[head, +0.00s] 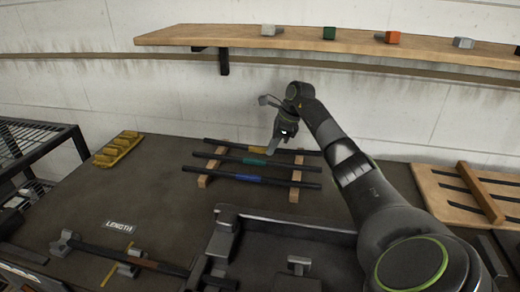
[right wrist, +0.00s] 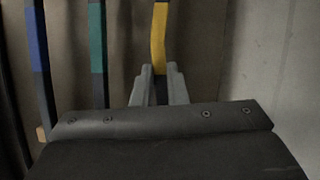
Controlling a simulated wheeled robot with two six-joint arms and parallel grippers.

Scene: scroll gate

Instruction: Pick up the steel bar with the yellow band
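The steel bar with the yellow band (head: 232,145) is the rearmost of three dark bars lying across two wooden supports. My right gripper (head: 272,151) reaches down onto it, at the right part of its yellow band. In the right wrist view the yellow band (right wrist: 159,30) runs down between the two grey fingers (right wrist: 160,85), which sit close on both sides with no clear gap. The bar still lies at support level. My left gripper (head: 18,203) shows partly at the left edge, away from the bars; its opening is unclear.
A green-banded bar (head: 255,161) and a blue-banded bar (head: 248,178) lie in front, parallel. A shelf (head: 340,41) with small blocks hangs above. A yellow tray (head: 117,148) is at the left, a slotted wooden board (head: 440,190) at the right. The left middle of the table is clear.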

